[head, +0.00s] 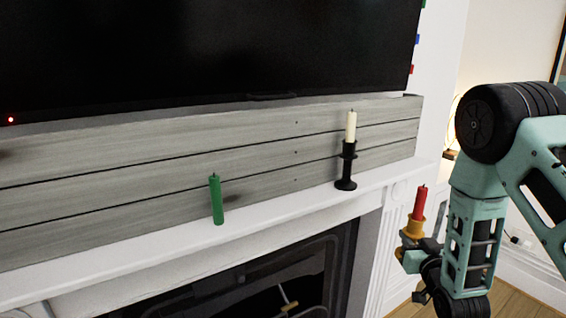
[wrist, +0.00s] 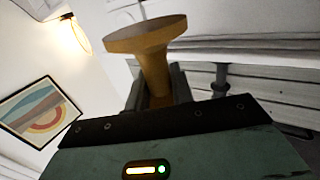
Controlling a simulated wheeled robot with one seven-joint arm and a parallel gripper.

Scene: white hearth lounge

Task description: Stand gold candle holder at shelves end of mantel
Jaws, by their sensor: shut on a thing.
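My gripper (head: 412,246) is shut on the gold candle holder (head: 412,230), with a red candle (head: 419,203) standing upright above it in the head view. The gripper holds it off to the right of the white mantel (head: 280,218), near the mantel's right end and apart from it in the picture. In the wrist view the gold holder (wrist: 150,45) sits between the jaws (wrist: 157,88), its flared round end toward the top; the red candle is not visible there. Shelves cannot be made out clearly.
A black candle holder (head: 346,170) with a cream candle (head: 351,127) stands near the mantel's right end. A green candle (head: 217,200) stands farther left. Mantel between them is clear. A dark TV (head: 210,50) hangs above; a fireplace (head: 290,275) lies below.

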